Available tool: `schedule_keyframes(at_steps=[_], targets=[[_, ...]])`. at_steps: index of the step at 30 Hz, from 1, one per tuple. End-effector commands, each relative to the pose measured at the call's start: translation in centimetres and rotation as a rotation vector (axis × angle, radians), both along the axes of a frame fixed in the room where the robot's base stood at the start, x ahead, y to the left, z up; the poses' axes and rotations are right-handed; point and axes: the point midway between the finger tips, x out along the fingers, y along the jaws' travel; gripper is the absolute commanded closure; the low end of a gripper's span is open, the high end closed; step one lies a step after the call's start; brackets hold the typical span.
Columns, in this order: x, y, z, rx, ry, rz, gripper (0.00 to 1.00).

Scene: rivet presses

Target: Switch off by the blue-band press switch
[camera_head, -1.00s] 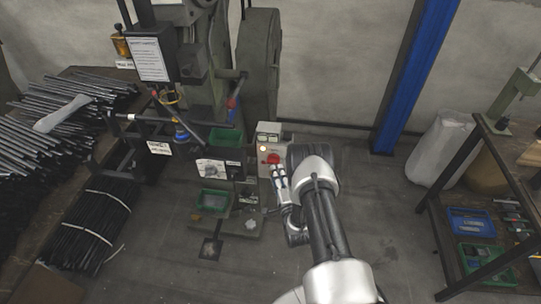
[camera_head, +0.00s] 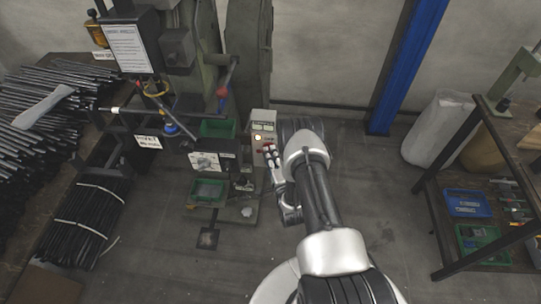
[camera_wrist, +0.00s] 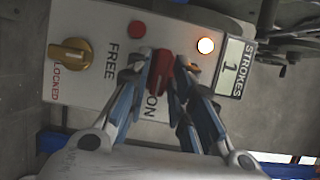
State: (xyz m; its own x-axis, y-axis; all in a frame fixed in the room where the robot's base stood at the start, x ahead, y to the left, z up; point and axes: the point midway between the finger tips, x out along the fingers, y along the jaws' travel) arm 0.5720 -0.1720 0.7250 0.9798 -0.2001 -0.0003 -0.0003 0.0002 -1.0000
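The grey switch box (camera_head: 263,124) is on the press at centre in the head view and fills much of the wrist view (camera_wrist: 100,20). My gripper (camera_wrist: 163,76) is open, with one finger on each side of the red switch; firm contact cannot be made out. In the head view my gripper (camera_head: 271,155) is at the box's lower part.
The box also bears a brass LOCKED/FREE knob (camera_wrist: 70,53), a small red button (camera_wrist: 137,28) and a STROKES display (camera_wrist: 233,64) reading 1. A rod-covered table (camera_head: 40,110) stands left, a shelf table (camera_head: 480,130) right.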

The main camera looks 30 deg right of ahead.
Motion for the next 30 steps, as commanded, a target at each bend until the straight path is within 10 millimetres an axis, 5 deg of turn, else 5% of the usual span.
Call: schedule_keyframes(at_steps=[8,30], targets=[[0.02,0.0,0.01,0.0,0.0,0.0,1.0],[0.12,-0.01,0.58,-0.173,0.115,-0.001,1.0]])
